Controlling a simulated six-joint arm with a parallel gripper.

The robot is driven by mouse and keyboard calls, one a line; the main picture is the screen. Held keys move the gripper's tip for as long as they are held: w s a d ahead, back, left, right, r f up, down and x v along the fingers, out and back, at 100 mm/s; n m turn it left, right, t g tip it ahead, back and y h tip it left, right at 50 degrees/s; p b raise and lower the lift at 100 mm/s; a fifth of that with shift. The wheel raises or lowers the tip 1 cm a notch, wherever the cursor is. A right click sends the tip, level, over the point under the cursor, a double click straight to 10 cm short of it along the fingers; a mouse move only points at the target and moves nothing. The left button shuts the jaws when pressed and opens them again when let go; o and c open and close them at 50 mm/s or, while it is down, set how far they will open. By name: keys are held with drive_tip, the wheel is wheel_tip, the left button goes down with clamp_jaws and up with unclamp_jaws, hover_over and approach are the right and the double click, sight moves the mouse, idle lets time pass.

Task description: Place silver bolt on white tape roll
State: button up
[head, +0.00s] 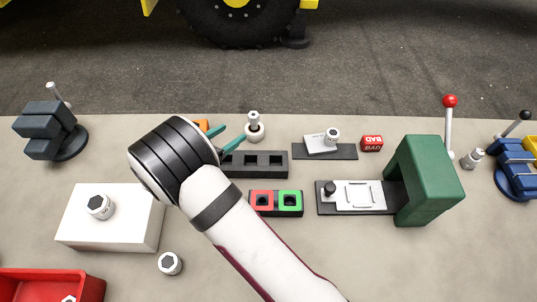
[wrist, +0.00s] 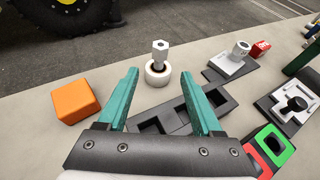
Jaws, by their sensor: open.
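A silver bolt (wrist: 160,49) with a hex head stands upright on the white tape roll (wrist: 158,73) in the wrist view. In the head view the bolt (head: 254,118) and the roll (head: 255,133) show just beyond my gripper's fingertips. My gripper (wrist: 162,77) is open, its teal fingers spread apart with nothing between them. In the head view my gripper (head: 231,137) points toward the roll, and the bolt appears clear of both fingers. Other silver bolts stand on the white block (head: 141,232), on the grey angled plate, and on the table.
A black slotted tray (head: 260,174) lies below my fingers. An orange block (wrist: 76,102) is left of the roll. A red-green block (head: 276,203), a green press (head: 430,180) and a BAD block (head: 372,143) lie right. Table beyond the roll is clear.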

drive_tip(key=s+d+r+m+g+h, duration=0.1)
drive_tip(key=s+d+r+m+g, duration=0.45)
drive_tip(key=d+m, duration=0.35)
drive_tip(key=s+d+r+m+g+h, duration=0.1)
drive_tip(key=s+d+r+m+g, duration=0.3)
drive_tip(key=s+d+m, duration=0.55)
drive_tip(key=s+d+r+m+g+y, duration=0.1)
drive_tip(key=s+d+m+g+y, duration=0.15)
drive_tip(key=s+m, duration=0.3)
drive_tip(key=s+d+r+m+g+y, duration=0.1)
drive_tip(key=s+d+m+y, duration=0.1)
drive_tip(key=s+m+y, duration=0.3)
drive_tip(key=s+a+m+t+y, duration=0.1)
drive_tip(key=s+a+m+y, duration=0.2)
drive_tip(key=s+a+m, duration=0.2)
drive_tip(key=shift+s+a+r+m, duration=0.2)
drive_tip(key=shift+s+a+m, duration=0.1)
drive_tip(key=shift+s+m, duration=0.6)
